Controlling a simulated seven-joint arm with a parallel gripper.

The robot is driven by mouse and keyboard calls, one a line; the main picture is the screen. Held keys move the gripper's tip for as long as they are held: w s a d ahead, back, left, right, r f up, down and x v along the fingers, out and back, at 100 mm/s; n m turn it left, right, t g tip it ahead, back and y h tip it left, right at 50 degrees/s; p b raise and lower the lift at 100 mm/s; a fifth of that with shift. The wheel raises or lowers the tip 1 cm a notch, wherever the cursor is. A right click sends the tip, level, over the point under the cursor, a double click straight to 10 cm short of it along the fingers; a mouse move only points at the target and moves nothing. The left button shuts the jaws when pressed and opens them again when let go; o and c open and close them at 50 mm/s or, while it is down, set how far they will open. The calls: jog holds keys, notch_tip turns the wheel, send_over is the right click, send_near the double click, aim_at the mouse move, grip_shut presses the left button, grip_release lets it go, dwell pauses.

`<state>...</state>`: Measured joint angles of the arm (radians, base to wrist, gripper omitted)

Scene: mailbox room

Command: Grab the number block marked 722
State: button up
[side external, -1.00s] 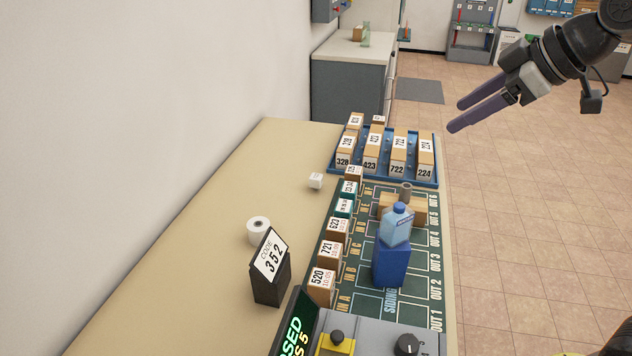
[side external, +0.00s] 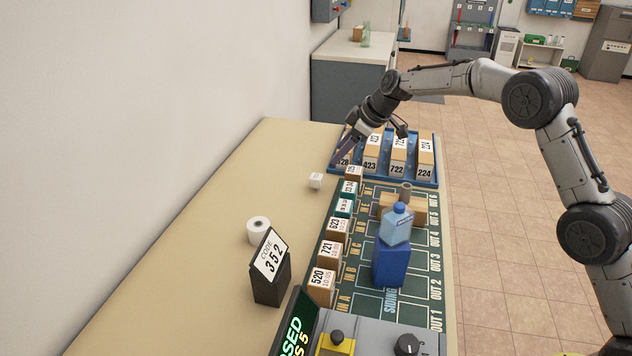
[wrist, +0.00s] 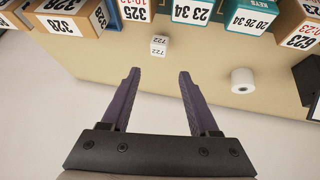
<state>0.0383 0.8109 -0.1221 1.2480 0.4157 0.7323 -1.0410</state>
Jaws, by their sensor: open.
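A small white block (side external: 316,181) lies on the beige tabletop, left of the blue tray. In the wrist view this block (wrist: 159,46) shows the digits 722 on two faces. A larger tan box with a white 722 label (side external: 397,161) stands in the blue tray. My gripper (side external: 337,160) is at the left end of the tray, above and behind the white block in the side view. In the wrist view my gripper (wrist: 158,76) is open and empty, with the white block just past its fingertips, roughly centred between them.
The blue tray (side external: 431,184) holds several labelled boxes. Labelled boxes also line the green mat (side external: 358,285), where a water bottle (side external: 397,224) stands on a blue block (side external: 391,262). A white roll (side external: 259,231) and a code 352 stand (side external: 270,266) are nearer. The table's left side is clear.

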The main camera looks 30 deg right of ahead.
aim_at(318, 177)
jog(key=x, duration=0.8)
jog(key=shift+s+d+f, duration=0.1)
jog(key=shift+s+f, duration=0.05)
jog(key=shift+f, duration=0.15)
jog(key=shift+x, duration=3.15)
jog(key=shift+r, duration=0.1)
grip_shut()
